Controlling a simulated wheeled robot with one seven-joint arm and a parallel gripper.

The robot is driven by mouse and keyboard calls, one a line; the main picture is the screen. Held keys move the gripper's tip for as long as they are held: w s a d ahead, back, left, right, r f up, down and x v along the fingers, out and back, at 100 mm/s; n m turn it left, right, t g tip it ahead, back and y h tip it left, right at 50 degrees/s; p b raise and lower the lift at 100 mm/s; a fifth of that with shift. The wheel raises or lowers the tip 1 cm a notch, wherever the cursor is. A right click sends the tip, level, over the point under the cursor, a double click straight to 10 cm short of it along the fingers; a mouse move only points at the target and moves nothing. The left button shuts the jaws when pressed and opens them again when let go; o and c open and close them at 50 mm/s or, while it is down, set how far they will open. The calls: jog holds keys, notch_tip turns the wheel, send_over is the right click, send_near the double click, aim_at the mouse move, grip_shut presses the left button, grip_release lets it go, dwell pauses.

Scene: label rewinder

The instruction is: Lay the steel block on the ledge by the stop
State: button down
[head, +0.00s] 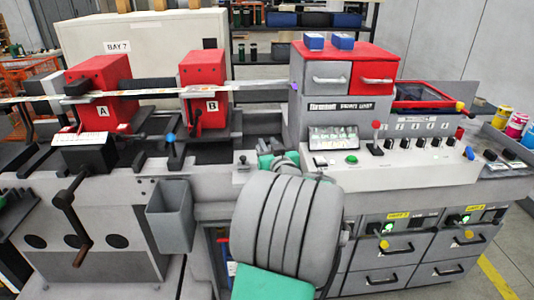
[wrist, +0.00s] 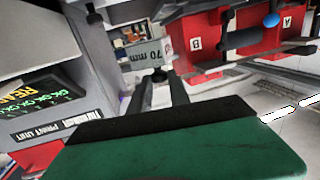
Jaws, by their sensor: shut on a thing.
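My gripper (head: 270,160) is at the machine's front edge in the head view, mostly hidden behind my own wrist. In the wrist view my gripper (wrist: 160,82) points away from the camera, its two grey fingers close together. A grey block face marked "70 mm" (wrist: 147,54) shows at the fingertips; I take it to be the steel block. The block is hidden by my arm in the head view. A small grey fitting with a dark knob (head: 242,161), perhaps the stop, stands just left of my gripper. The ledge cannot be clearly made out; contact with it cannot be told.
Red units A (head: 100,90) and B (head: 203,90) stand at the left with a web strip across them. A grey bin (head: 170,215) hangs in front. The control panel (head: 400,150) rises close on the right. A crank (head: 70,205) sticks out at the left.

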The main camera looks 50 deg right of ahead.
jog(key=s+a+r+n+t+y, duration=0.1)
jog(key=s+a+r, duration=0.1)
jog(key=a+r, duration=0.35)
jog(key=w+a+f+n+t+y, duration=0.1)
jog(key=w+a+f+n+y, duration=0.25)
jog(key=w+a+f, duration=0.6)
jog(key=w+a+f+n+t+y, duration=0.2)
jog(key=a+f+y, duration=0.25)
jog(key=a, duration=0.95)
jog(key=w+a+f+n+y, duration=0.1)
jog(key=a+n+y, duration=0.1)
jog(key=a, duration=0.7)
jog(key=w+a+f+n+g+y, duration=0.1)
jog(key=a+y, duration=0.3)
jog(key=a, duration=0.5)
jog(key=shift+a+f+n+b, duration=0.3)
jog(key=shift+f+n+b, duration=0.15)
jog(key=shift+f+n, duration=0.25)
